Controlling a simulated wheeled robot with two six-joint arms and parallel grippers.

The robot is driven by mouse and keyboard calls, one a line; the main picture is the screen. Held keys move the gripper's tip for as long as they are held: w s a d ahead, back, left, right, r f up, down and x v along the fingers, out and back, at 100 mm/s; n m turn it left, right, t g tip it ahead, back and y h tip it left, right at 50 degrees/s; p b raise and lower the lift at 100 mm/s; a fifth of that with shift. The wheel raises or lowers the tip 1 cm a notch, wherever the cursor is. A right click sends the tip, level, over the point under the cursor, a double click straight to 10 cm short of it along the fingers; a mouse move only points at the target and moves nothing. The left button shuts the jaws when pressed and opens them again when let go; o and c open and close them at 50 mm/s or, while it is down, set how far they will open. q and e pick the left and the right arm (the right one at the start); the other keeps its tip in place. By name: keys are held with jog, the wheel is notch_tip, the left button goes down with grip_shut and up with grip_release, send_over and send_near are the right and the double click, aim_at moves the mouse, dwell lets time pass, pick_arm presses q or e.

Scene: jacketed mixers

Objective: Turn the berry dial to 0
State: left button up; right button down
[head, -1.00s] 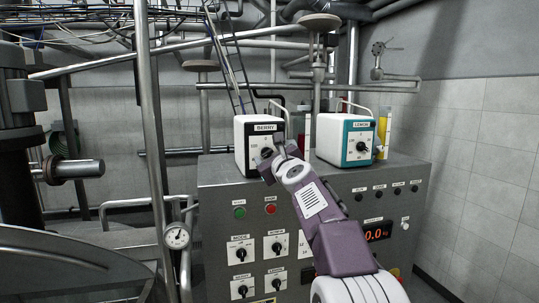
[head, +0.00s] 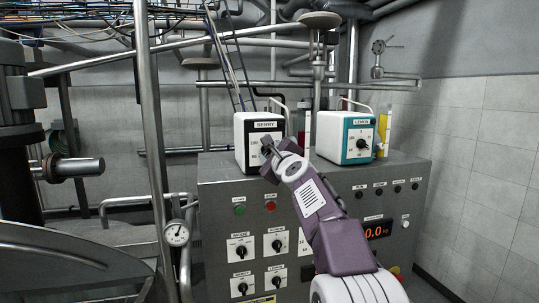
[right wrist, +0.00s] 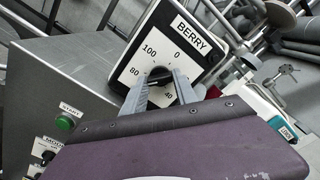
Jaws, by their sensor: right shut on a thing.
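The berry box (head: 242,150), white with a black-framed front and a BERRY label, stands on top of the grey cabinet. In the right wrist view its dial face shows tilted, with 0, 100, 80 and 40 readable. The black berry dial (right wrist: 158,76) sits between the two grey fingers of my right gripper (right wrist: 160,88), which is shut on it. The fingers hide part of the scale, and I cannot tell the dial's exact pointing. In the head view my right gripper (head: 267,148) covers the dial. My left gripper is not in view.
The white and teal lemon box (head: 342,138) with its own dial stands to the right on the cabinet (head: 215,180). The cabinet front bears a green button (head: 239,209), a red button (head: 270,206), several knobs and a red display (head: 377,230). Pipes run behind.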

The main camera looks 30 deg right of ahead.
jog(key=n+b, duration=0.1)
jog(key=n, duration=0.4)
jog(key=shift+n, duration=0.3)
jog(key=n+b, duration=0.1)
jog(key=n, duration=0.4)
jog(key=shift+f+b, duration=0.1)
jog(key=shift+b, duration=0.25)
jog(key=n+b, duration=0.1)
jog(key=n, duration=0.4)
jog(key=shift+n, duration=0.4)
jog(key=n+b, duration=0.1)
jog(key=n, duration=0.4)
jog(key=shift+n+b, duration=0.3)
jog(key=shift+b, duration=0.05)
jog(key=n, duration=0.5)
jog(key=shift+b, duration=0.4)
jog(key=n, duration=0.5)
jog(key=shift+n, duration=0.4)
jog(key=n, duration=0.5)
jog(key=shift+b, duration=0.4)
jog(key=n, duration=0.5)
jog(key=shift+n, duration=0.4)
